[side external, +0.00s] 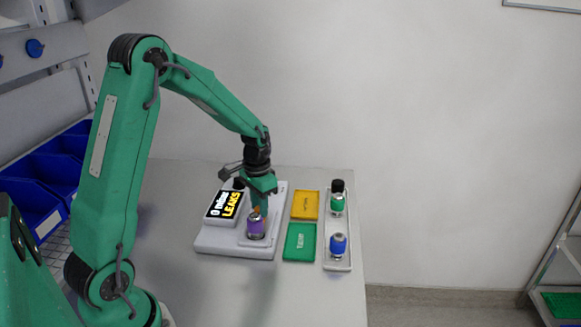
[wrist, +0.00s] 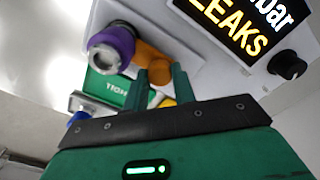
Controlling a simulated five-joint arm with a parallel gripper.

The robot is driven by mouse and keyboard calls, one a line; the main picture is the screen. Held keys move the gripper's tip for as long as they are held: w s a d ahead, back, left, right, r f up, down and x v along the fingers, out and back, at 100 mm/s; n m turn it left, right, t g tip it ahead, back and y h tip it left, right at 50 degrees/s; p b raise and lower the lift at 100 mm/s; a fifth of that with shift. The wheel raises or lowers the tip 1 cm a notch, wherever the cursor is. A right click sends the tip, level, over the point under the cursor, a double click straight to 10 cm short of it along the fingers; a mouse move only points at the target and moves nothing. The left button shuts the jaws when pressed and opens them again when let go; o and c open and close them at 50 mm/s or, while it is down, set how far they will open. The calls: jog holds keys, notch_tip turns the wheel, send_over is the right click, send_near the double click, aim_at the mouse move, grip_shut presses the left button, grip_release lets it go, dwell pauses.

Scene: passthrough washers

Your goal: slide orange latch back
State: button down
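The orange latch (wrist: 148,57) reaches from beside a purple-bodied part (wrist: 113,45) to the tips of my gripper's fingers in the wrist view. In the side view only a small bit of the latch (side external: 256,211) shows above the purple part (side external: 256,227), which stands upright on the test device (side external: 213,244). My gripper (side external: 261,203) points down right at the latch. In the wrist view the green fingers of my gripper (wrist: 160,76) have a gap between them, with the latch's end at their tips. I cannot tell whether they pinch it or only stand against it.
The device's display (side external: 225,206) reads "0 mbar LEAKS". A black knob (wrist: 287,65) is beside it. Right of the device lie a yellow tray (side external: 305,205) and a green tray (side external: 300,242). A pale rack (side external: 338,266) holds a green part (side external: 337,203) and a blue part (side external: 338,245).

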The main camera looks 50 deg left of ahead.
jog(key=shift+w+a, duration=1.05)
jog(key=shift+w, duration=0.05)
jog(key=c, duration=1.1)
grip_release()
jog(key=shift+c, duration=0.2)
jog(key=shift+r, duration=0.2)
notch_tip(320, 180, up, 8)
jog(key=shift+f, duration=0.25)
